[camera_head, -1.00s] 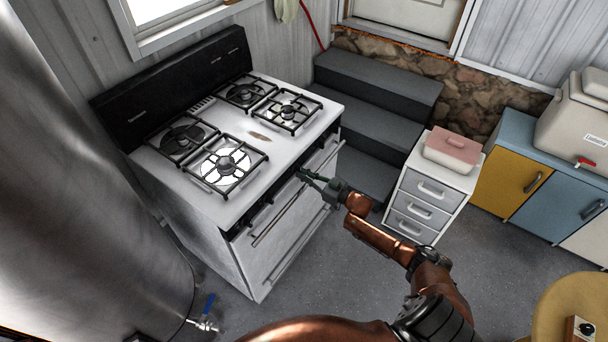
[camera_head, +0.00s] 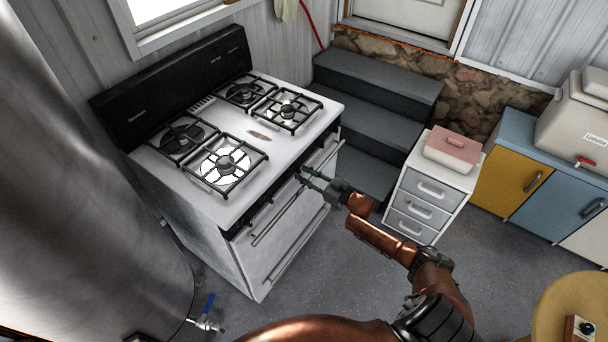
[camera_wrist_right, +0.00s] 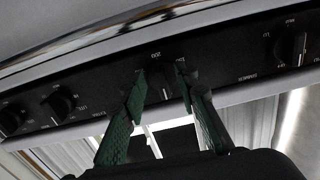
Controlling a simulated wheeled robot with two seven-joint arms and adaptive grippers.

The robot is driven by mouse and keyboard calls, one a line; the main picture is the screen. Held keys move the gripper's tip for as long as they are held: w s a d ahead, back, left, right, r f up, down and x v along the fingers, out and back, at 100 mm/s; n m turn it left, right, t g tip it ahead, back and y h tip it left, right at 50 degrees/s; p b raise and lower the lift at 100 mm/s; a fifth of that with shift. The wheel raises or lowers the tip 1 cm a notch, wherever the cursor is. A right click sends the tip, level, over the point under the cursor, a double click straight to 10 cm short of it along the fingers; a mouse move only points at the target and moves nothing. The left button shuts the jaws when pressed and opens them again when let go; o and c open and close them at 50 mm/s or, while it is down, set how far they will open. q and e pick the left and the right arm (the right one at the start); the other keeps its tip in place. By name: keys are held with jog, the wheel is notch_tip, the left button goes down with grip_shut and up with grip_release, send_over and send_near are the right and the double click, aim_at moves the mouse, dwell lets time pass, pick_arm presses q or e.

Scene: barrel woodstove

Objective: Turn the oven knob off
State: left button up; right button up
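The white stove (camera_head: 240,262) has a black front knob panel (camera_wrist_right: 230,62). In the right wrist view, a dark knob (camera_wrist_right: 159,84) with number markings above it is between the fingertips of my right gripper (camera_wrist_right: 160,80). The green fingers are apart, one on each side of the knob; I cannot tell whether they touch it. In the head view, my right gripper (camera_head: 306,175) reaches the stove's front edge, above the oven door handle (camera_head: 290,205). The knob is too small to make out there. My left gripper is not in view.
Other knobs sit left (camera_wrist_right: 60,103) and right (camera_wrist_right: 291,46) of the centre one. Burner grates (camera_head: 226,165) cover the stovetop. Dark steps (camera_head: 375,125) and a white drawer unit (camera_head: 428,192) stand to the right. A large metal barrel (camera_head: 90,190) is at left.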

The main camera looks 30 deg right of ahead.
jog(key=v, duration=1.1)
jog(key=shift+s, duration=0.2)
jog(key=shift+d+f, duration=0.1)
